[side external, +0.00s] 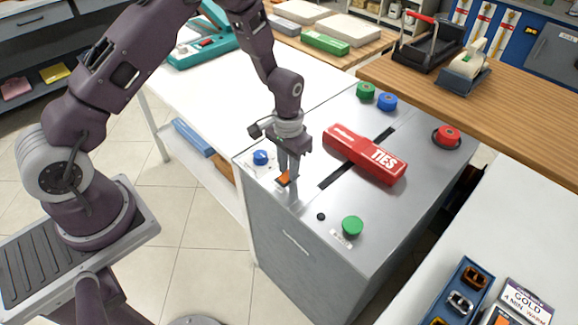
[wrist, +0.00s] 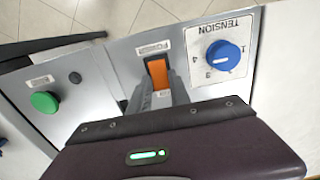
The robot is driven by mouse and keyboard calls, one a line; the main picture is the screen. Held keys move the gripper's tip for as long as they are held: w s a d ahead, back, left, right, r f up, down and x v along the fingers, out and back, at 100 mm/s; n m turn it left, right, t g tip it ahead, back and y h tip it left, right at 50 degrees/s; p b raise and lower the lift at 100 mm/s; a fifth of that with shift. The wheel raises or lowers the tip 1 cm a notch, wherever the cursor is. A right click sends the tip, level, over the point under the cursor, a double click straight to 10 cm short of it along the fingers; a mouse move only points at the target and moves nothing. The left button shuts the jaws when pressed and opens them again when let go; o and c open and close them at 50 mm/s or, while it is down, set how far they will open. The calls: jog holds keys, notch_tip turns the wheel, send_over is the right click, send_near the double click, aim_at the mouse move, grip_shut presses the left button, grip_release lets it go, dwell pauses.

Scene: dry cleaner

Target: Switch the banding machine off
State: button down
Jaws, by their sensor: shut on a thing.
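The banding machine (side external: 300,243) is a grey metal cabinet with controls on its top. An orange switch (wrist: 157,72) sits in a dark surround beside a small label that seems to read POWER. It also shows in the side external view (side external: 283,178), partly hidden by my fingers. My gripper (side external: 287,176) points down at the switch, its fingers close together on it. In the wrist view my fingers (wrist: 160,92) cover the switch's near end. I cannot tell which way the switch is set.
A blue TENSION dial (wrist: 223,54) is right of the switch. A green button (wrist: 44,102) and a small dark round button or lamp (wrist: 75,77) are left. A red knob (side external: 447,136) sits at the far corner.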

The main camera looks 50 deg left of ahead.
jog(key=c, duration=1.2)
grip_release()
notch_tip(320, 180, up, 7)
jog(key=shift+r, duration=0.1)
jog(key=s+r+t, duration=0.1)
jog(key=s+r, duration=0.3)
jog(key=r, duration=0.5)
jog(key=s+r+t, duration=0.1)
jog(key=s+r, duration=0.2)
jog(key=r, duration=0.5)
jog(key=s+r+t, duration=0.1)
jog(key=s+r, duration=0.3)
jog(key=s, duration=0.5)
jog(key=s+r+t, duration=0.2)
jog(key=s+r, duration=0.1)
jog(key=s, duration=0.6)
jog(key=shift+s+d+r+t, duration=0.15)
jog(key=shift+d+r+t, duration=0.15)
jog(key=shift+r, duration=0.1)
